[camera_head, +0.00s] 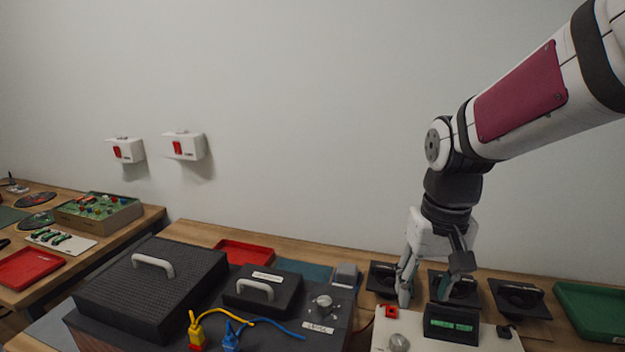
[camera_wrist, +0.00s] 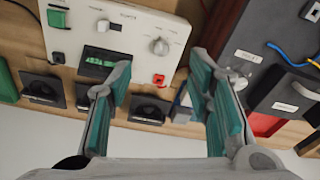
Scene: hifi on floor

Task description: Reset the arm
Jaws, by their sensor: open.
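My gripper (camera_head: 432,276) hangs from my arm on the right of the head view, pointing down over the back of a white panel box (camera_head: 376,341). In the wrist view my gripper (camera_wrist: 160,95) shows its two teal-padded fingers spread apart with nothing between them. The white box with a dark display (camera_head: 451,322), a knob (camera_head: 399,342) and a red switch (camera_head: 391,311) lies beyond the fingertips. I cannot tell exactly how high the fingers are above the bench.
Dark speaker-like units (camera_head: 519,298) stand behind the white box, with a green tray (camera_head: 592,311) at far right. A black hi-fi box with a handled lid (camera_head: 152,287) and yellow and blue cables stands left. Two white boxes (camera_head: 184,146) hang on the wall. Space above the bench is clear.

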